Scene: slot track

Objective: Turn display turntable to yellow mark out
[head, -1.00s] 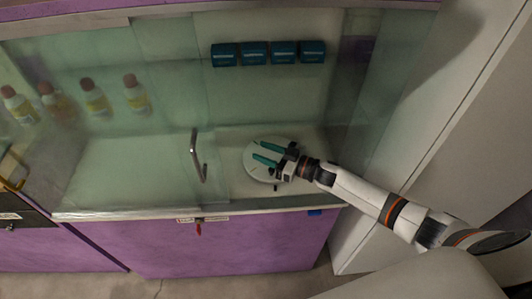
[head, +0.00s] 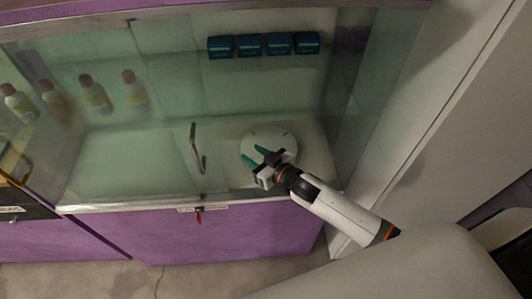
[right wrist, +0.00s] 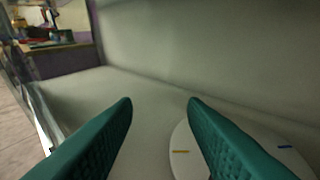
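The display turntable (head: 283,139) is a pale round disc on the floor of the glass-fronted cabinet, right of the door handle. In the right wrist view the disc (right wrist: 184,139) lies at lower right, with a yellow mark (right wrist: 181,152) near its edge between my fingers and a blue mark (right wrist: 285,147) farther right. My right gripper (head: 254,156) has teal fingers, spread apart and empty, at the disc's front left. In the right wrist view, the right finger of the gripper (right wrist: 160,104) covers part of the disc; the left finger is beside it. My left gripper is out of view.
A glass door with a metal handle (head: 197,150) stands left of the turntable. Several bottles (head: 95,95) and several dark blue boxes (head: 249,46) sit farther back. A red-tagged key (head: 199,216) hangs at the purple front edge. A pale wall (head: 390,165) is at right.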

